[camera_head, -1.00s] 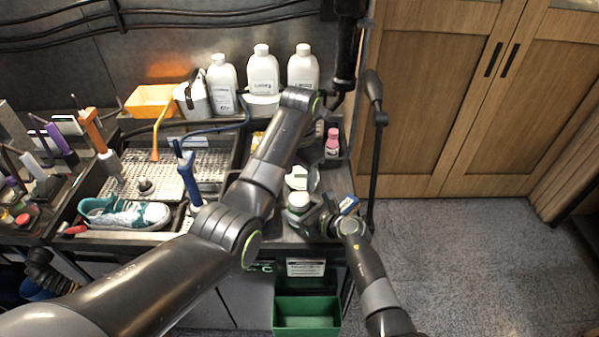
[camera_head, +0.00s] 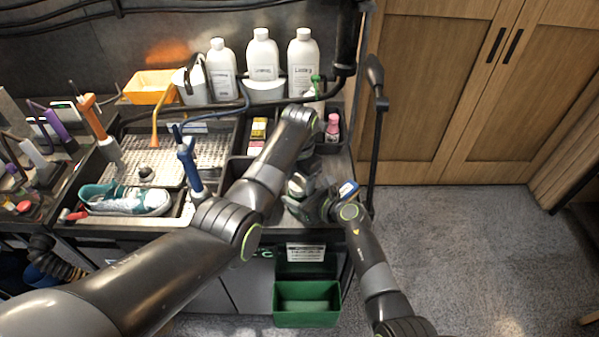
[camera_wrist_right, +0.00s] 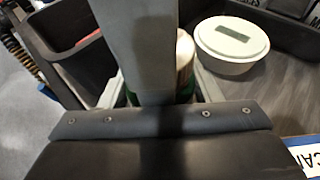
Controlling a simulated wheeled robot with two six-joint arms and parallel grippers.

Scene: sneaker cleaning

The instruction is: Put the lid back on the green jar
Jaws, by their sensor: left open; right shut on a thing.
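The green jar (camera_wrist_right: 185,60) stands between the fingers of my right gripper (camera_wrist_right: 155,90) in the right wrist view, and the gripper is shut on it. A broad grey bar hides much of the jar, with only a pale side and slivers of green showing. In the head view my right gripper (camera_head: 304,203) is at the front right of the bench. My left gripper (camera_head: 303,183) is open, close to the jar and partly hidden by its own arm. I cannot make out the jar's lid for certain.
A white round tub (camera_wrist_right: 232,45) with a dark label on top sits beside the jar. A pink bottle (camera_head: 333,127) and a blue-and-white item (camera_head: 347,190) are near the right edge. A sneaker (camera_head: 125,200) lies at left. A green bin (camera_head: 306,305) is below the front edge.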

